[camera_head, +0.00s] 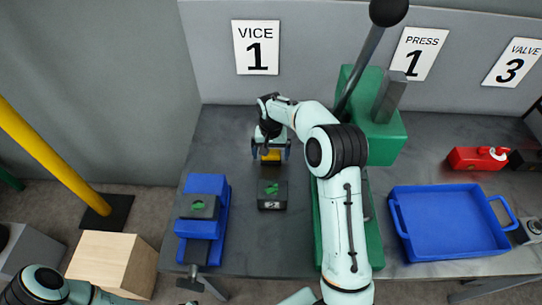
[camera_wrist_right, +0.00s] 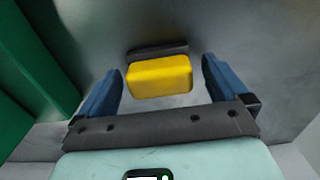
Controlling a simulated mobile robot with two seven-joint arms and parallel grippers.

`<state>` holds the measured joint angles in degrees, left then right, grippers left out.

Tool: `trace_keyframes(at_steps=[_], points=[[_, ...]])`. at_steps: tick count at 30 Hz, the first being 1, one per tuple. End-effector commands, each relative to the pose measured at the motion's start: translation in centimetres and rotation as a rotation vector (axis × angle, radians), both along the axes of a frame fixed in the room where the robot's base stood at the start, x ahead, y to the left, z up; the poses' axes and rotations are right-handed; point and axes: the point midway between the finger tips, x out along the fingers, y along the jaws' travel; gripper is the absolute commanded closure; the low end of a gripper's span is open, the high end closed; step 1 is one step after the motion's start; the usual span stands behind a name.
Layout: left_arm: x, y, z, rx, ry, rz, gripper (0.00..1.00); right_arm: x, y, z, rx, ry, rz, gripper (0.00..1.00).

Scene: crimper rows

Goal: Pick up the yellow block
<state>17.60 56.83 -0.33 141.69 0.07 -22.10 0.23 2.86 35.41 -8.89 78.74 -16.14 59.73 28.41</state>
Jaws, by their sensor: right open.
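The yellow block (camera_head: 271,155) lies on the grey workbench under my right gripper, mostly hidden by it in the head view. In the right wrist view the yellow block (camera_wrist_right: 159,76) shows between the fingers, with a dark strip along its far side. My right gripper (camera_wrist_right: 162,82) is open, with one blue finger on each side of the block and a visible gap to each; it also shows in the head view (camera_head: 271,154). I cannot tell the exact height of the fingertips over the bench. My left arm shows at the lower left, but its gripper is not visible.
A dark block with a green mark (camera_head: 272,195) stands just in front. A blue vice (camera_head: 207,184) is at the left. The green press (camera_head: 383,142) stands close on the right, partly behind my arm.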

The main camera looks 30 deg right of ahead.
Motion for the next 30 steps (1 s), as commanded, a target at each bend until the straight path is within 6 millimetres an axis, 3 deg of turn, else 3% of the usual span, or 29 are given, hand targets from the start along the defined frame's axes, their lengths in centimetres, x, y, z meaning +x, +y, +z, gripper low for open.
trace_keyframes(at_steps=[2, 7, 20, 26, 30], points=[[0.0, 0.0, 0.0, 0.000, 0.000, 0.000, 0.57, 0.0, 0.0, 0.0, 0.000, 0.000, 0.000, 0.03], [0.0, 0.0, 0.0, 0.000, 0.000, 0.000, 0.57, 0.0, 0.0, 0.0, 0.000, 0.000, 0.000, 0.59], [-0.1, 0.0, 0.0, 0.000, 0.001, 0.000, 0.57, 0.1, 0.0, 0.8, -0.001, -0.003, -0.001, 0.59], [-0.2, 0.0, -0.1, 0.000, 0.002, 0.000, 0.57, 0.1, 0.0, 3.3, 0.000, -0.005, -0.001, 0.59], [-0.1, 0.0, -0.1, 0.001, 0.002, 0.001, 0.57, 0.1, 0.0, 6.5, 0.001, -0.009, -0.001, 0.59]])
